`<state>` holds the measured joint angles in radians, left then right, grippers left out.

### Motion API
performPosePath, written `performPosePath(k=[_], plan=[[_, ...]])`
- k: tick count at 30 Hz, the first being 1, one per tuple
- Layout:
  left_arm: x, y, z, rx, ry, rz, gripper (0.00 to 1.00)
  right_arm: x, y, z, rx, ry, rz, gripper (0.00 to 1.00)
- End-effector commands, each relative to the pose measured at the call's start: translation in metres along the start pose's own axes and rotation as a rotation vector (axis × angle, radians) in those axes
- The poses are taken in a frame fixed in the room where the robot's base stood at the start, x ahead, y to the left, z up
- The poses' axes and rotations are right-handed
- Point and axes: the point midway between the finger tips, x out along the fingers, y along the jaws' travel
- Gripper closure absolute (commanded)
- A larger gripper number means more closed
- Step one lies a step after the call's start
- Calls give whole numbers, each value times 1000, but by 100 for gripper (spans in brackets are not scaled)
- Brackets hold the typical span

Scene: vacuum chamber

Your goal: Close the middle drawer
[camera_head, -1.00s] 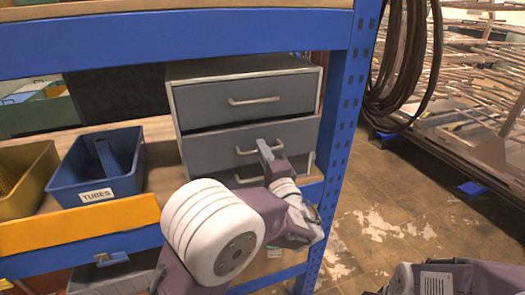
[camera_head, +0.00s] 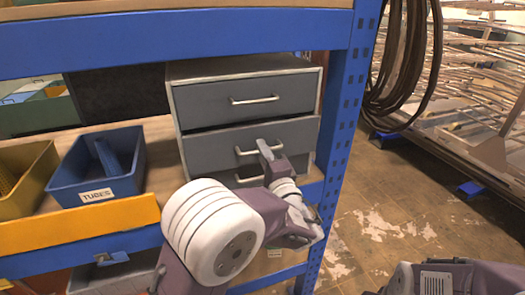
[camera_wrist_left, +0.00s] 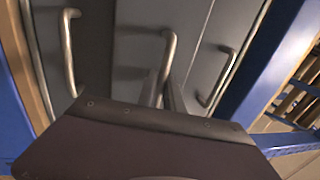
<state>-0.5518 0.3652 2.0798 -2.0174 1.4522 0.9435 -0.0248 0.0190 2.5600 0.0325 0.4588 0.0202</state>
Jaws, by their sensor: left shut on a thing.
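The grey drawer cabinet (camera_head: 248,68) stands on the shelf with three drawers, one above another. The middle drawer (camera_head: 210,150) stands out a little from the cabinet, with a dark gap along its top edge. My left gripper (camera_head: 266,150) is shut on the middle drawer's handle (camera_head: 245,152). In the left wrist view the fingers (camera_wrist_left: 168,92) meet at this handle (camera_wrist_left: 168,50), between the handles of the other two drawers. The bottom drawer is partly hidden behind my left arm. My right gripper is out of the picture; only part of my right arm shows at the bottom right.
The top drawer (camera_head: 215,103) looks shut. A blue bin (camera_head: 85,182) marked TUBES and a yellow bin (camera_head: 35,180) stand left of the cabinet. A blue rack post (camera_head: 342,130) rises close on the right. Open floor (camera_head: 400,220) lies beyond it.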

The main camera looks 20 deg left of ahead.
Motion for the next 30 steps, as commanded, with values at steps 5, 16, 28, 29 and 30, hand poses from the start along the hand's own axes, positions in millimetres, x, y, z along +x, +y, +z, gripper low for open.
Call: performPosePath(k=[5, 16, 28, 29, 30], plan=[[0, 0, 0, 1, 0, 1, 100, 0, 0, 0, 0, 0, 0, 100], [30, 11, 0, -4, -4, 1, 100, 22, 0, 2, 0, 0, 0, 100], [42, 8, 0, 0, 0, 0, 100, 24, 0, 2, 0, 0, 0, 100], [43, 7, 0, -1, 0, 0, 81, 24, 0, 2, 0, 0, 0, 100], [42, 7, 0, -1, 0, -1, 81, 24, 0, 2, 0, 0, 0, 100]])
